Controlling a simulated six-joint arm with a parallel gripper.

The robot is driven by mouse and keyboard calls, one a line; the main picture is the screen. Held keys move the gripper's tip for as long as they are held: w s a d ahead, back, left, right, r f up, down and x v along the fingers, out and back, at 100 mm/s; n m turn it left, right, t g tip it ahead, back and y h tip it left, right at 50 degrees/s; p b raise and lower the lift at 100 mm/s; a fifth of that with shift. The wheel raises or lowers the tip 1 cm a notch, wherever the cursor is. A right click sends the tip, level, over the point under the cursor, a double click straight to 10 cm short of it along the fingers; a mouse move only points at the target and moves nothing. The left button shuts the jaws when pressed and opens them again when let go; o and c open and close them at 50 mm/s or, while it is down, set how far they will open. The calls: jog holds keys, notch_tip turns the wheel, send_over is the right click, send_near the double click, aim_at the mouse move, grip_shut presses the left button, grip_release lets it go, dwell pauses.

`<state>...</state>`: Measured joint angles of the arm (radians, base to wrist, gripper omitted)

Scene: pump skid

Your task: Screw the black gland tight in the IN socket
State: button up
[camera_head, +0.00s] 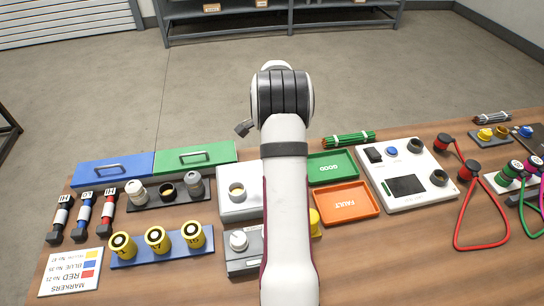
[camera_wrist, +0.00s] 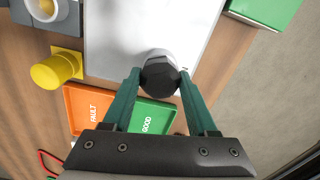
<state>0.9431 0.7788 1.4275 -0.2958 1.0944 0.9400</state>
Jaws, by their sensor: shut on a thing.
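My gripper (camera_wrist: 158,88) is shut on the black gland (camera_wrist: 158,75) in the wrist view, with a green finger on each side of its hexagonal head. A grey rounded part (camera_wrist: 157,55) shows just behind the head. The gland is in front of the edge of a white box (camera_wrist: 120,35), beside small dark print. The frames do not show how far it sits in a socket, nor whether it is straight. In the head view the white box (camera_head: 233,208) is partly behind my arm, which hides the gripper and gland. A round opening (camera_head: 237,190) shows in its top.
An orange FAULT tray (camera_head: 345,203) and a green GOOD tray (camera_head: 331,166) lie right of my arm. A yellow cylinder (camera_wrist: 52,72) stands near the box. A dark rack (camera_head: 145,203) with glands and a blue strip of yellow cylinders (camera_head: 157,240) are left.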

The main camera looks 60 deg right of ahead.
jog(key=o, duration=1.4)
notch_tip(320, 180, up, 15)
jog(key=w+a+r+n, duration=0.1)
jog(key=a+r+n, duration=0.1)
jog(key=a, duration=0.3)
jog(key=w+a+r+n, duration=0.2)
jog(key=a, duration=0.4)
jog(key=s+a+n+y, duration=0.1)
jog(key=s+a+n, duration=0.15)
jog(key=a, duration=0.65)
jog(key=s+a+n, duration=0.1)
jog(key=a+n, duration=0.3)
jog(key=a, duration=0.5)
jog(key=s+a+f+n, duration=0.2)
jog(key=s+a+n, duration=0.2)
jog(key=s+a, duration=0.2)
jog(key=s+a+f+n, duration=0.3)
jog(key=s+a+n, duration=0.2)
jog(key=s+a, duration=0.2)
jog(key=shift+s+f+y, duration=0.35)
jog(key=shift+s+y, duration=0.05)
jog(key=shift+s, duration=0.4)
